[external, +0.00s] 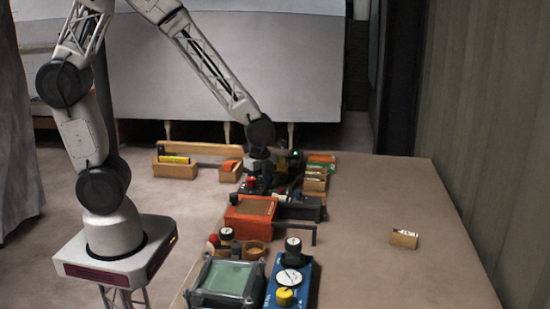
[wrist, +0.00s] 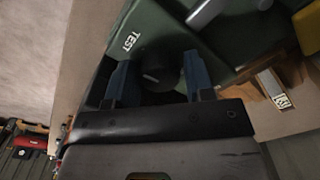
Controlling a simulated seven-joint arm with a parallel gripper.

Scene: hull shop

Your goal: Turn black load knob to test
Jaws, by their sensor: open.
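The black knob (wrist: 158,72) shows as a dark round shape on a dark green panel (wrist: 165,28) in the wrist view. A white TEST label (wrist: 132,42) is printed on the panel beyond it. My gripper (wrist: 158,78) is open, with one blue finger on each side of the knob. I cannot tell whether the fingers touch it. In the external view my gripper (external: 262,182) is low over a dark device at the back of the table, and the arm hides the knob there.
An orange box (external: 250,217) stands just in front of the dark device. Nearer are a blue meter box (external: 289,290) with its own black knob (external: 293,245) and a green-screened instrument (external: 228,276). Wooden trays (external: 177,170) lie behind. The right side of the table is mostly clear.

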